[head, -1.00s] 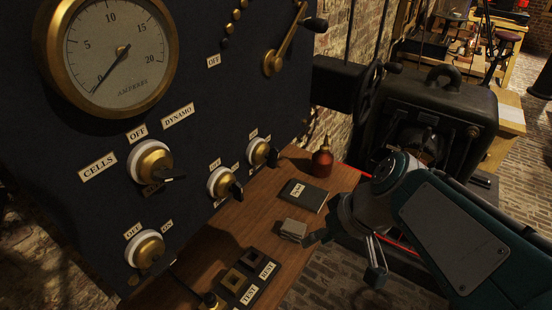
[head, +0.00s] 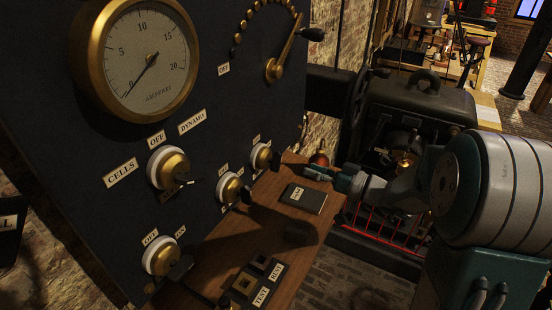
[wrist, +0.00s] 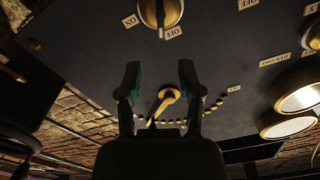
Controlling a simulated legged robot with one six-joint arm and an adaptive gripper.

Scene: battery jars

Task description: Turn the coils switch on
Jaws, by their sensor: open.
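The dark panel holds several brass rotary switches with white collars and black handles. No coils label is readable, so I cannot tell which is the coils switch. The right small switch (head: 262,157) and the middle small switch (head: 232,189) sit low on the panel. The lower-left switch (head: 161,257) has OFF and ON labels. In the wrist view, a brass knob (wrist: 160,12) with ON and OFF labels shows at the top, its pointer near OFF. My gripper (head: 314,172) is open and empty, to the right of the right small switch, apart from it. Its spread fingers (wrist: 160,72) face the panel.
A red bottle (head: 319,159) is partly hidden behind my gripper. A brass lever (head: 286,52) sticks out above. A dark machine (head: 425,100) stands right.

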